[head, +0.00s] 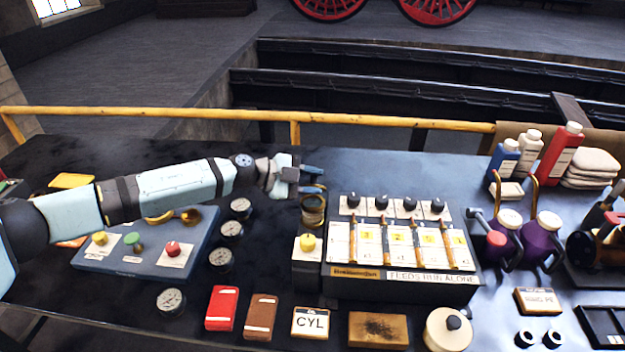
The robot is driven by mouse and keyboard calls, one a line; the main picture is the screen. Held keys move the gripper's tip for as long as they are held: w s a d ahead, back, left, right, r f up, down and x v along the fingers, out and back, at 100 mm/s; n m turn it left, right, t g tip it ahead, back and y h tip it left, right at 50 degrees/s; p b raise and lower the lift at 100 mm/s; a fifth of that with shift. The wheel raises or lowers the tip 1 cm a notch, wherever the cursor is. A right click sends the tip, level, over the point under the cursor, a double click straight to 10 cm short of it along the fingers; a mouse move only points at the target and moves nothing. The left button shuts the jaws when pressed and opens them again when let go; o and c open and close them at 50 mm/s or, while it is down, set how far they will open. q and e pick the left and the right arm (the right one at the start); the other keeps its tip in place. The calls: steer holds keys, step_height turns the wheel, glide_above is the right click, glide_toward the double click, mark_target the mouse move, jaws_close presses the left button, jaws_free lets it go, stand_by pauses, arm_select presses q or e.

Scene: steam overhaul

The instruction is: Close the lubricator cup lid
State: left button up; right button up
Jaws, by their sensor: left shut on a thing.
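The lubricator cup (313,208) is a small brass-coloured cup at the left end of the dark lubricator box (402,287), behind a yellow knob (307,243). My left arm reaches in from the left. Its gripper (313,179) is at the cup's top rear edge, with its dark blue fingers pointing right. The gripper is shut on what looks like the cup's lid, which is mostly hidden by the fingers. I cannot tell the lid's exact angle. My right gripper is out of view.
The box carries several black knobs (381,203) and numbered feeds just right of the cup. Round gauges (232,231) stand to the left, beside a blue panel (125,262). Purple oil cans (543,240) and bottles (562,152) are at the right. A yellow rail (370,120) runs behind.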

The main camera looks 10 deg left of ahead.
arm_select(q)
steer(key=shift+s+m+t, duration=0.1)
steer(key=shift+m+t, duration=0.2)
steer(key=shift+s+f+m+t, duration=0.15)
steer(key=shift+s+m+t, duration=0.15)
steer(key=shift+m, duration=0.2)
steer(key=shift+s+f+m+h+b, duration=0.25)
steer(key=shift+f+m+h+b, duration=0.1)
steer(key=shift+m, duration=0.25)
steer(key=shift+s+f+m+t+h+b, duration=0.25)
steer(key=shift+s+m+t+b, duration=0.1)
steer(key=shift+m+t+b, duration=0.35)
steer(key=shift+m, duration=0.3)
steer(key=o, duration=0.8)
steer(key=shift+c, duration=0.2)
steer(key=shift+s, duration=0.1)
steer(key=shift+s+f, duration=0.15)
steer(key=shift+f, duration=0.15)
